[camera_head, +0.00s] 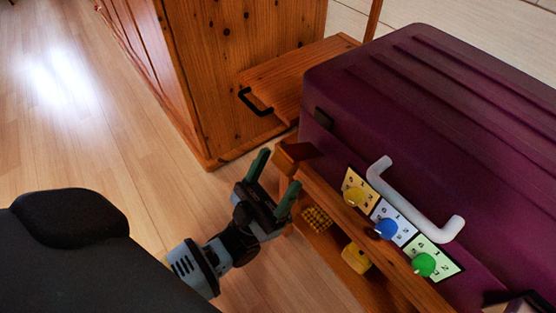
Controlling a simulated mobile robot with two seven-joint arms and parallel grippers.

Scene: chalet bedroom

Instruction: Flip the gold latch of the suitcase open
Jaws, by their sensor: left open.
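The closed purple suitcase (440,110) lies on a wooden stand at the right. Its front carries a white handle (415,205) and yellow (353,197), blue (386,229) and green (424,264) knobs on marked plates. A small dark fitting (323,119) sits near its front left corner. I cannot make out a gold latch clearly. My left gripper (277,174) is open and empty, left of the suitcase front and apart from it, by the stand's left end. My right gripper is not in view.
The wooden stand (335,207) has a lower space holding a patterned yellow thing (317,219) and a yellow block (356,258). A wooden cabinet (235,70) with a black-handled panel (300,75) stands behind. Bare floor (90,120) lies at left. A thing at bottom right is unclear.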

